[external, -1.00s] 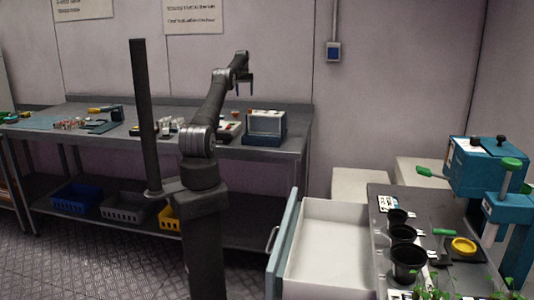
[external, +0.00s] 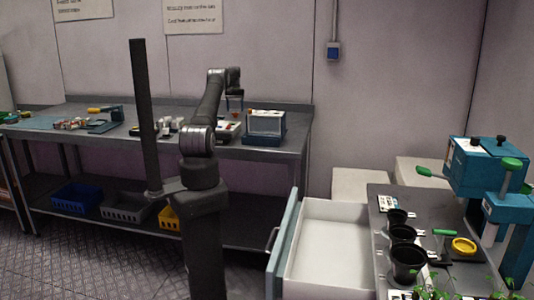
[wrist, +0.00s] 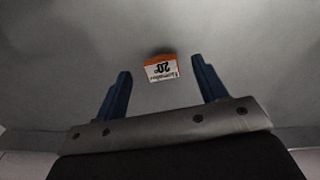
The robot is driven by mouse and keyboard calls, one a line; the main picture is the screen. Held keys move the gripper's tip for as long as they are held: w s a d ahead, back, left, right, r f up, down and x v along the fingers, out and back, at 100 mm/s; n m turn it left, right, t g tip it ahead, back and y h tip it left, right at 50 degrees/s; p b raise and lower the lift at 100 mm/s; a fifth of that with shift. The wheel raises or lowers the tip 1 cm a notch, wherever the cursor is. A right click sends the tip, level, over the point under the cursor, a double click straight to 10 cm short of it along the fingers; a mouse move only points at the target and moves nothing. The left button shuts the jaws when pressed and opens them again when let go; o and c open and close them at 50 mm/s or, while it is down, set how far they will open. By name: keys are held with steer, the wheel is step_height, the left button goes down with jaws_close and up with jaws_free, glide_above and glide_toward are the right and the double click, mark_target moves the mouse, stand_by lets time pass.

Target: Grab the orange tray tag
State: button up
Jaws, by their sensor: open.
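The orange tray tag (wrist: 162,68) shows in the wrist view as a small white card with an orange band and printing that reads "20°" upside down. It lies ahead of my gripper (wrist: 161,82), roughly centred between the two blue fingers and apart from them. The fingers are spread and nothing is between them. In the external view my gripper (external: 234,103) points down above the back bench, left of the blue-grey box. A small orange spot (external: 236,114) shows just below the fingers; I cannot tell for certain that it is the tag.
The blue-grey box (external: 266,127) stands close to the right of my gripper on the bench (external: 297,135). A light-coloured device (external: 227,130) and several small items lie to the left. An open white drawer (external: 325,250) and black pots (external: 408,262) are at the right front.

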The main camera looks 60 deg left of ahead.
mark_target(235, 113)
step_height(235, 113, down, 3)
steer(key=shift+f, duration=0.2)
steer(key=shift+c, duration=0.4)
steer(key=c, duration=1)
steer(key=shift+o, duration=0.2)
steer(key=shift+r, duration=0.2)
